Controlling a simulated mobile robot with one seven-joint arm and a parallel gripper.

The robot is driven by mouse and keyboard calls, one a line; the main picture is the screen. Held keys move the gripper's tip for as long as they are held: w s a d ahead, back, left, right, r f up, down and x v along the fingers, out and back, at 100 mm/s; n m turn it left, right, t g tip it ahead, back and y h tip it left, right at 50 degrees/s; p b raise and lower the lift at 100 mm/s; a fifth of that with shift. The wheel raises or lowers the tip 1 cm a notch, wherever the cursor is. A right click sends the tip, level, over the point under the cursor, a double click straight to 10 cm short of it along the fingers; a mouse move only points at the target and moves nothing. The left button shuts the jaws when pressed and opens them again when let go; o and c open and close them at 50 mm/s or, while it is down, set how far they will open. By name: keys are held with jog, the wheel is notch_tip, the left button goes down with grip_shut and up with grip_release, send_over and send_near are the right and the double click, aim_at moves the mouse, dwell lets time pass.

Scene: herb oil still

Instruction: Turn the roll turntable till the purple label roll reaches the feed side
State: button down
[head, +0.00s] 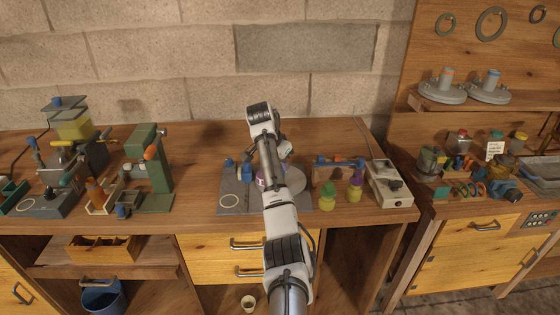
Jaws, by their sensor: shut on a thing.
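The roll turntable (296,181) is a grey disc on a dark grey mat on the middle bench. My arm crosses in front of it and hides much of its left and middle. Only a part of my gripper (285,150) shows, right of the arm and beyond the disc. Its fingertips are hidden, so I cannot see what they touch.
Small blue parts (229,164) and a pale ring (229,200) are on the mat's left. A green press (150,170) stands left, with bare bench between.

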jog(key=shift+m, duration=0.3)
dwell(0.4)
jog(key=c, duration=1.1)
grip_release()
jog(key=shift+c, duration=0.2)
jog(key=v, duration=1.3)
jog(key=shift+a+r, duration=0.25)
jog(key=shift+r, duration=0.15)
jog(key=shift+w, duration=0.1)
